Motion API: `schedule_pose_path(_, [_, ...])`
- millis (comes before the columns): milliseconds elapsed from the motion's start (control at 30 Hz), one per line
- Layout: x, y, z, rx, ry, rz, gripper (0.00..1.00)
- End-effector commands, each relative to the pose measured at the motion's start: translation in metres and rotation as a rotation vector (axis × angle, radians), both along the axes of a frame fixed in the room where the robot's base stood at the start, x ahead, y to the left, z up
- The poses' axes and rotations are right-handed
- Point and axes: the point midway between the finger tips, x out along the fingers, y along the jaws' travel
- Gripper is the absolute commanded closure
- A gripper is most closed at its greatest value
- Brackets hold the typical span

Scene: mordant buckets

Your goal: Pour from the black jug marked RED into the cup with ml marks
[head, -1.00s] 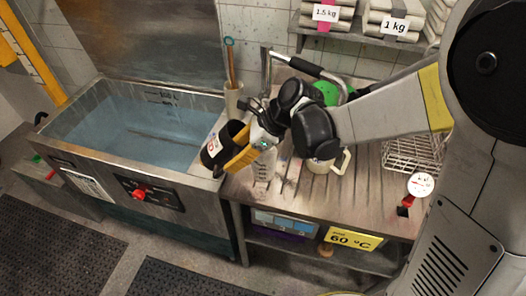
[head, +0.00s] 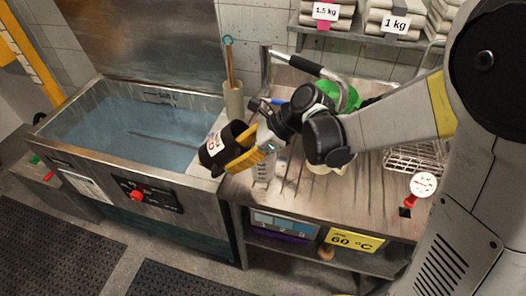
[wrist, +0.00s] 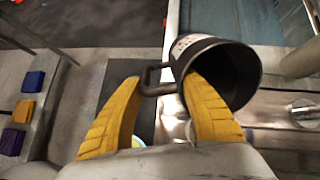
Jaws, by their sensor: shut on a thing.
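The black jug (head: 212,158) with a white label is held tilted beside the tank's right edge. Its dark mouth shows in the wrist view, where the jug (wrist: 195,50) is at upper centre; the label's text is too small to read. My gripper (head: 243,158) has its yellow fingers shut on the jug's handle (wrist: 155,82). I cannot see any stream or the level inside the cup.
A water-filled steel tank (head: 60,128) is at left. A pale holder with a rod (head: 233,100) stands behind the jug. A green round thing (head: 345,95) and wire rack (head: 412,160) are farther right. A dial thermometer (head: 423,185) is at the bench's front right.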

Motion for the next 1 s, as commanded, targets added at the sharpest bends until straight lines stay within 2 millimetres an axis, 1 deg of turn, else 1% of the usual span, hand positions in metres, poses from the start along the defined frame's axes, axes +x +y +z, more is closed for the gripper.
schedule_pose_path(1000, [-0.0002,-0.0017,0.0047,0.113,-0.011,0.001,0.96])
